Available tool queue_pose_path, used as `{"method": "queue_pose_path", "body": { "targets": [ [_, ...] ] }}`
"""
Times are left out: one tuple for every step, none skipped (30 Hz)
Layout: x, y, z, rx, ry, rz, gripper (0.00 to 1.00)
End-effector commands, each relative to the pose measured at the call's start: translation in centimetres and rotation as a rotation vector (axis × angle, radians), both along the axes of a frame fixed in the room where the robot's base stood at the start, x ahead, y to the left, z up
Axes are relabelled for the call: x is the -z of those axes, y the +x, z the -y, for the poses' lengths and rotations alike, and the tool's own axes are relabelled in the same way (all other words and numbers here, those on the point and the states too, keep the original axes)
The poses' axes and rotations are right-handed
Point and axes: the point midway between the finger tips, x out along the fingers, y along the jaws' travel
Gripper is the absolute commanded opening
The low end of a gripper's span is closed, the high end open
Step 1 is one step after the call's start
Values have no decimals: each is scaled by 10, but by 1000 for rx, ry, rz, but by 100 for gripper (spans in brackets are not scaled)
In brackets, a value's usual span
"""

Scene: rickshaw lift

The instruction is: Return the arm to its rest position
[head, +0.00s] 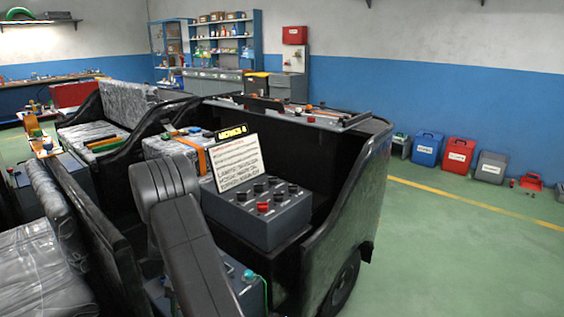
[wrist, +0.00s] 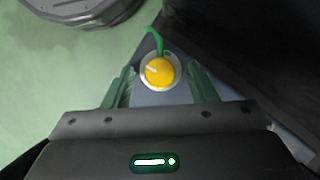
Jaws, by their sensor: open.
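My arm (head: 190,235) reaches down across the front of the vehicle in the head view, and its gripper is hidden there. In the wrist view my gripper (wrist: 161,84) is open, with one green finger on each side of a round yellow knob (wrist: 160,72). The knob sits in a pale ring on a grey-blue surface, with a green wire rising behind it. Gaps show between the knob and both fingers; I cannot tell the height of the fingers above the surface.
The black rickshaw body (head: 345,200) stands close around my arm. A grey battery box (head: 255,225) with dark and red caps and a printed sign (head: 236,162) stand beside the arm. Green floor (head: 450,240) is clear to the right. Labelled bins (head: 458,155) line the wall.

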Motion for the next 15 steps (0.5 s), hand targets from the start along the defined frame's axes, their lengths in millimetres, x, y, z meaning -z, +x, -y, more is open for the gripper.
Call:
{"method": "queue_pose_path", "body": {
  "targets": [
    [2,-1,0,0,0,0,52],
    [1,0,0,8,0,0,52],
    [1,0,0,14,0,0,52],
    [1,0,0,16,0,0,52],
    [1,0,0,17,-1,0,52],
    [1,0,0,17,-1,0,52],
    [1,0,0,17,-1,0,52],
    [1,0,0,17,-1,0,52],
    [1,0,0,17,-1,0,52],
    [1,0,0,17,-1,0,52],
    [0,0,0,17,-1,0,52],
    [0,0,0,16,0,0,52],
    [-1,1,0,15,0,0,52],
    [-2,1,0,13,0,1,52],
    [-5,2,0,9,1,1,52]
  ]
}}
